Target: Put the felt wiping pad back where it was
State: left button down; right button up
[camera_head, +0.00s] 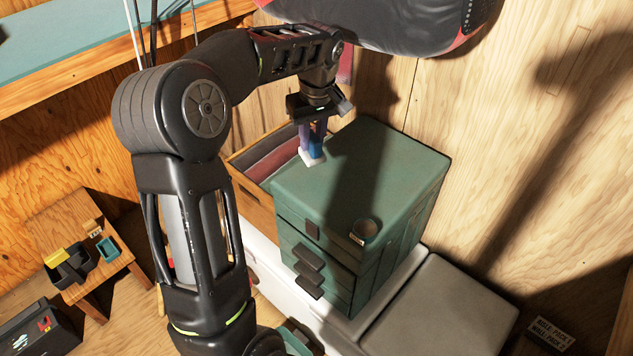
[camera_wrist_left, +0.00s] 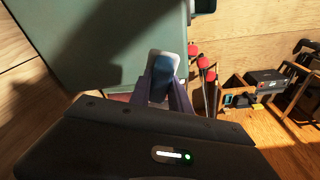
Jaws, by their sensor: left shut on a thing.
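The felt wiping pad (camera_head: 312,159) is a small block with a pale face and a blue part, held at the far left edge of a green drawer chest's top (camera_head: 400,165). My left gripper (camera_head: 313,138) points down and is shut on it. Whether the pad touches the chest top I cannot tell. In the left wrist view the pad (camera_wrist_left: 161,66) sits between the two purple-looking fingers (camera_wrist_left: 162,92), with the green top (camera_wrist_left: 100,50) beside it. My right gripper is not in view.
An open wooden box (camera_head: 252,191) with a reddish inside stands left of the chest. A grey-white bench (camera_head: 410,308) is below. A small wooden table (camera_head: 75,225) holds bins at left.

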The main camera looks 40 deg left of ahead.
aim_at(313, 158)
pick_arm(q)
jog(key=shift+f+p, duration=0.55)
jog(key=shift+f, duration=2.6)
notch_tip(313, 158, down, 4)
jog(key=shift+r+p, duration=0.25)
jog(key=shift+p, duration=0.2)
jog(key=shift+f, duration=0.1)
jog(key=shift+f, duration=0.15)
jog(key=c, duration=1.2)
grip_release()
